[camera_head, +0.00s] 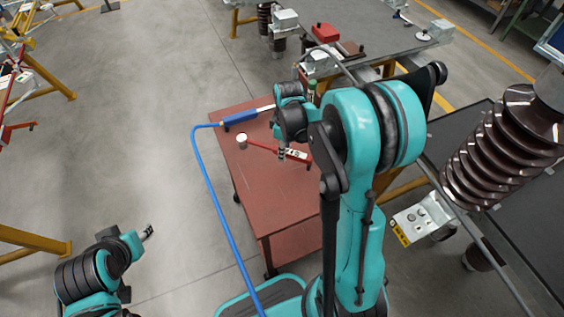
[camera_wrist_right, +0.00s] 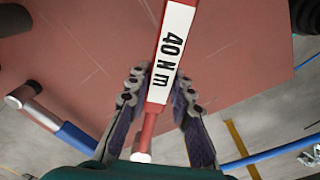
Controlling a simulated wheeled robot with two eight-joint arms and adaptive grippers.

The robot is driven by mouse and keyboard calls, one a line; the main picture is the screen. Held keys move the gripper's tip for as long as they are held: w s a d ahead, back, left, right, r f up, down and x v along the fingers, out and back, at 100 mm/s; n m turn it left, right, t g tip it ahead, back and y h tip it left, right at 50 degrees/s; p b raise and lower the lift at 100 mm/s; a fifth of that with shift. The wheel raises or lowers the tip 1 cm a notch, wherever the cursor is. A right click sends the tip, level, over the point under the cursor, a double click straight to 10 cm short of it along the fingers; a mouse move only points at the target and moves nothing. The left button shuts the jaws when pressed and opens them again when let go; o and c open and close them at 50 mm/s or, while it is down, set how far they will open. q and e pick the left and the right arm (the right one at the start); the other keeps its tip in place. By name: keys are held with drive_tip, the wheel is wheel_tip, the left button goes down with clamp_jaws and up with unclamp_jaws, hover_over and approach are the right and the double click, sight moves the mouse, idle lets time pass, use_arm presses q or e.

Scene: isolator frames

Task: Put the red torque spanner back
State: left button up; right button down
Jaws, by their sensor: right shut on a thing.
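The red torque spanner (camera_head: 264,147) shows over the top of the red-brown table (camera_head: 285,220), with its pale head at the left and a white label near my gripper. In the right wrist view the spanner (camera_wrist_right: 150,125) runs between my fingers, and its label reads "40 Nm". My right gripper (camera_head: 282,152) is shut on the spanner near the label; it also shows in the wrist view (camera_wrist_right: 162,95). I cannot tell whether the spanner touches the table. My left gripper (camera_head: 149,231) is low at the left, away from the table; its jaws are too small to read.
A blue tool (camera_head: 240,118) with a blue hose (camera_head: 207,180) lies at the table's far left edge. A ribbed brown insulator (camera_head: 500,150) is at the right. Open floor lies left of the table.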

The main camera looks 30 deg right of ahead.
wheel_tip(320, 180, down, 5)
drive_tip(key=shift+r+b, duration=0.1)
drive_tip(key=shift+b, duration=0.8)
drive_tip(key=shift+s, duration=0.1)
drive_tip(key=c, duration=1.3)
unclamp_jaws()
drive_tip(key=shift+c, duration=0.2)
